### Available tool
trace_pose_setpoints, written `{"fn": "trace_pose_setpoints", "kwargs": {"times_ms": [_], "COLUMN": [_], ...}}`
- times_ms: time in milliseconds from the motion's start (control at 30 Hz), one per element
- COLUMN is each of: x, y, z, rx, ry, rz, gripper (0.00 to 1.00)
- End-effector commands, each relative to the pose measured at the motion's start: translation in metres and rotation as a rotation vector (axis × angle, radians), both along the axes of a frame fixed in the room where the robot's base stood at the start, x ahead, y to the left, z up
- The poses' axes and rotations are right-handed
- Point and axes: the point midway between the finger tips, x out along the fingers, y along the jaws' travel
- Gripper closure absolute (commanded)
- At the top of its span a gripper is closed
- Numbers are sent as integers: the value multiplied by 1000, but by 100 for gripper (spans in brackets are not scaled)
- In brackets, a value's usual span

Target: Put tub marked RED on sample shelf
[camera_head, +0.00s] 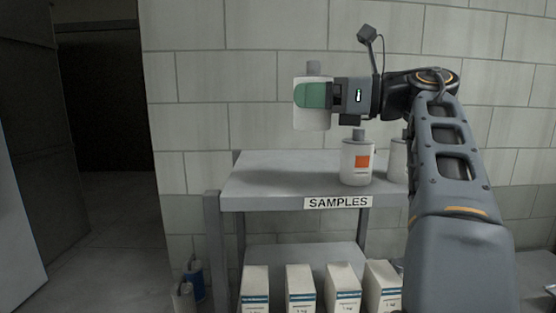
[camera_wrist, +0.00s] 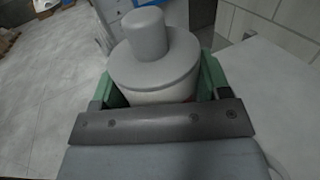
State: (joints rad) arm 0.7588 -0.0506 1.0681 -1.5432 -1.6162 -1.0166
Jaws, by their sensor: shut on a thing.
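A white tub (camera_head: 312,117) with a grey cap is in my gripper (camera_head: 314,95), whose green fingers are shut around it. The tub is upright and held above the left part of the shelf top, apart from it. In the wrist view the tub (camera_wrist: 153,68) fills the space between the green fingers. A sliver of red shows low on its side there, but most of the label is hidden. The sample shelf (camera_head: 262,180) is a grey rack with a "SAMPLES" sign on its front edge.
A white bottle with an orange-red label (camera_head: 357,162) stands on the shelf top, with another white bottle (camera_head: 398,160) partly behind my arm. The left part of the top is clear. Several white boxes (camera_head: 300,290) stand on the lower level. Containers (camera_head: 192,280) stand on the floor at left.

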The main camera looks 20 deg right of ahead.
Motion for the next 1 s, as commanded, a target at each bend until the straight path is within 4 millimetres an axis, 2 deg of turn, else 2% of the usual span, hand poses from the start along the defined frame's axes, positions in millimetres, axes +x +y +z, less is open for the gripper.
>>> {"fn": "trace_pose_setpoints", "kwargs": {"times_ms": [33,200,367,533,767,867,1000], "x": [9,41,60,72,79,84,84], "y": [12,42,58,68,72,78,77], "z": [-4,-22,-50,-69,-79,-89,-109], "rx": [3,3,1,1,2,1,2], "ry": [1,2,1,1,-1,2,-1], "rz": [11,13,7,3,0,2,-1], "gripper": [45,45,45,45,45,45,45]}}
